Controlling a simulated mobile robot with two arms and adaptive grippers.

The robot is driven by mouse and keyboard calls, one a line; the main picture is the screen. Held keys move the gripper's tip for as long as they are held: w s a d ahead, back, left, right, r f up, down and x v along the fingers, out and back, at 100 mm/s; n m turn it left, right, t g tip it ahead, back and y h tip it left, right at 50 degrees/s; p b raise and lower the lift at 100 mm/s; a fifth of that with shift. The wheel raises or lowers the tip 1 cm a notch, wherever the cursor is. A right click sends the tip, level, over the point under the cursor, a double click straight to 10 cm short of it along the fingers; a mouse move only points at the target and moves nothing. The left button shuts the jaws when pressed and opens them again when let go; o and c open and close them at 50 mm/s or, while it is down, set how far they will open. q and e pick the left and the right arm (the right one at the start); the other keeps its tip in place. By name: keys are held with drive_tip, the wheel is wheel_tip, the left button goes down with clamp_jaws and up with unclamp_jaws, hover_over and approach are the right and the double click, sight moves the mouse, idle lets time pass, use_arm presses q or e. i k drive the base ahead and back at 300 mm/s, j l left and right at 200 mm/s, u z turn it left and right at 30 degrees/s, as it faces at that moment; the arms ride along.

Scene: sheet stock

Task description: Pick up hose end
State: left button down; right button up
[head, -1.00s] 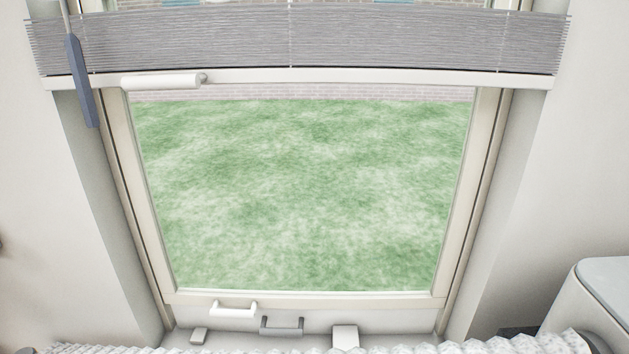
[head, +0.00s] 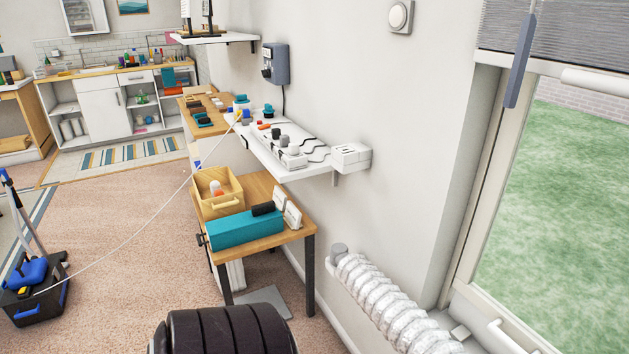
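A white ribbed, crinkled hose (head: 379,296) runs along the wall below the window sill, at the lower right of the head view. Its far end is a grey round piece (head: 339,251) near the wall, right of the small wooden table. The hose's near part runs out of the bottom of the picture. Neither of my grippers shows, so nothing is seen touching the hose.
A small wooden table (head: 262,243) bears a teal box (head: 243,229) and a wooden crate (head: 219,204). A white wall shelf (head: 290,168) hangs above. A thin cord crosses from a dark bucket (head: 38,303). A black ribbed shape (head: 225,330) fills the bottom.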

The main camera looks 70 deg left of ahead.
sight(338, 250)
drive_tip(key=u, duration=1.95)
drive_tip(key=i+z, duration=0.15)
drive_tip(key=i, duration=0.3)
drive_tip(key=i+j+z, duration=0.2)
drive_tip(key=i, duration=0.25)
